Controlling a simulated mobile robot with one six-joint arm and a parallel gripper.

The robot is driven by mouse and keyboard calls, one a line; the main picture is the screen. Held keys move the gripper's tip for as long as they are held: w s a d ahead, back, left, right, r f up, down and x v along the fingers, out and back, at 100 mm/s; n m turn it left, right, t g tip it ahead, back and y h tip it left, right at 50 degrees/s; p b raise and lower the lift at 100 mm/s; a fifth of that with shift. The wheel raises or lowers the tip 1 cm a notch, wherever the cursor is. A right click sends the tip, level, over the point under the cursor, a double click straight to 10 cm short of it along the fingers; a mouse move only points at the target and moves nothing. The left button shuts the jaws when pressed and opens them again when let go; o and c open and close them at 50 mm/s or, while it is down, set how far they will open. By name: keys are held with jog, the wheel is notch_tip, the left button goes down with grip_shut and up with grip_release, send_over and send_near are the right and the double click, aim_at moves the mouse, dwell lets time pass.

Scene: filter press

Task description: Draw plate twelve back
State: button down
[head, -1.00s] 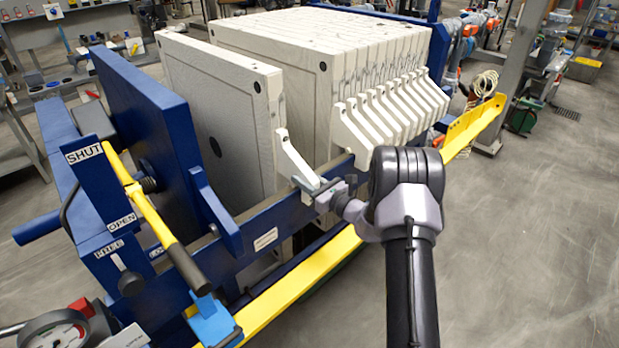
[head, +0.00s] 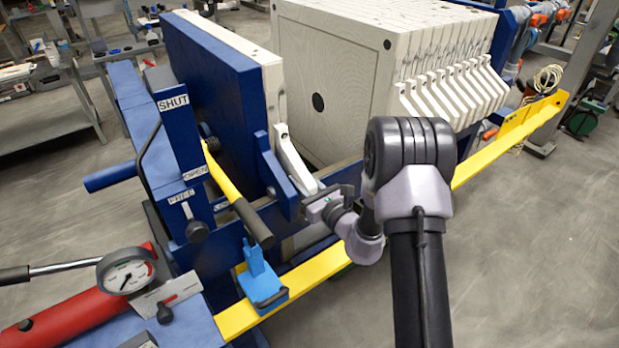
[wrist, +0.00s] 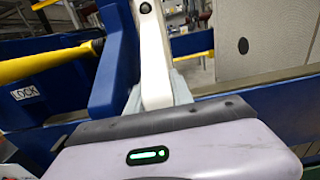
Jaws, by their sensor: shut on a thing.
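The drawn plate (head: 262,62) is white and stands upright at the left, close against the blue pressing head (head: 215,85). Its white handle arm (head: 293,160) slopes down toward me over the blue side rail. My gripper (head: 318,194) is shut on the lower end of this handle. In the wrist view the handle (wrist: 154,60) rises between the two fingers (wrist: 157,98). I see no number on the plate.
A yellow lever (head: 235,192) marked SHUT and OPEN stands left of my gripper. A pressure gauge (head: 127,271) and red cylinder (head: 75,308) are at lower left.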

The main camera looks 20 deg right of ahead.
dwell(0.3)
jog(key=c, duration=1.4)
grip_release()
jog(key=shift+a, duration=0.15)
jog(key=v, duration=1.7)
jog(key=shift+s, duration=0.2)
